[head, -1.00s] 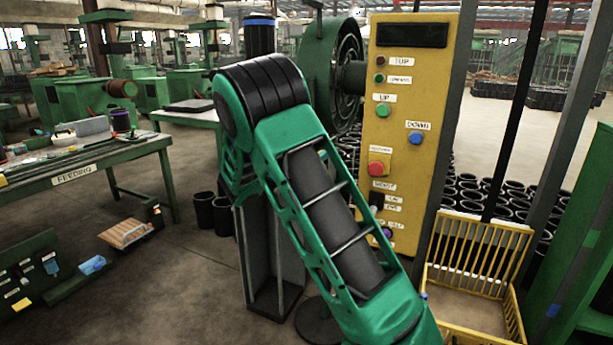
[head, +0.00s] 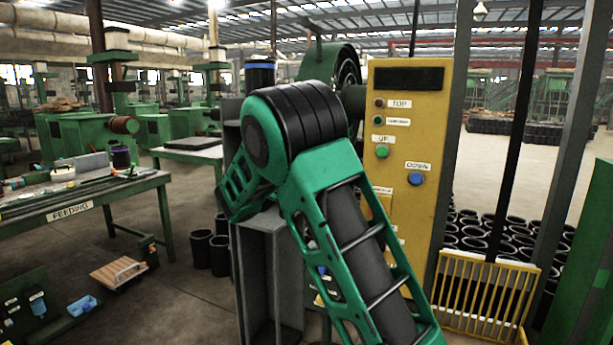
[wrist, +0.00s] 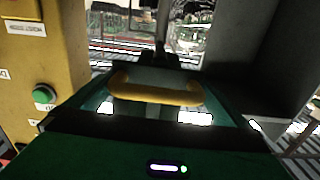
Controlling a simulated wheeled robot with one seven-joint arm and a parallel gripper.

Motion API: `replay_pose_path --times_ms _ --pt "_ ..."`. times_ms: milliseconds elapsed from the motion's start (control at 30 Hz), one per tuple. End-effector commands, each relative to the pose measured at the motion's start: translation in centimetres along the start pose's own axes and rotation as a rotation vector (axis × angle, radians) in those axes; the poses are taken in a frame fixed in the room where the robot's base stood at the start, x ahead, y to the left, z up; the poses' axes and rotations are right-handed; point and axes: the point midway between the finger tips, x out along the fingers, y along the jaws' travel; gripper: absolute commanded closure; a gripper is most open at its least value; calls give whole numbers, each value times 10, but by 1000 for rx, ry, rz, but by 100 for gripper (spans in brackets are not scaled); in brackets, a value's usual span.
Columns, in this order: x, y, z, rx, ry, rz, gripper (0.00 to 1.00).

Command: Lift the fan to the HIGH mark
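A yellow control panel (head: 408,170) stands right of centre in the head view. It has a green UP button (head: 382,151), a blue DOWN button (head: 415,179) and a small TOP lamp (head: 379,103). A green round housing with dark rings (head: 347,64) shows behind my arm; it may be the fan. I can read no HIGH mark. My arm covers the panel's lower left. My gripper is hidden in the head view. In the wrist view the gripper (wrist: 160,62) points past the panel, with a green button (wrist: 44,93) to its left. Its fingers are too dark to tell open from shut.
A yellow wire basket (head: 485,290) stands right of the panel, with many black sleeves (head: 490,235) behind it. A green FEEDING bench (head: 80,205) is at left. A grey column (head: 265,270) stands below my arm. Open floor lies left of centre.

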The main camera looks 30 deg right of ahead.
Motion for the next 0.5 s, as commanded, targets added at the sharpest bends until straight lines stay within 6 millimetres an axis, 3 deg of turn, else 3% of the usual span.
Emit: replay_pose_path --times_ms 267,500 --pt "-10 1 3 -3 -6 1 0" --pt "-52 -1 3 -3 -4 -2 0"
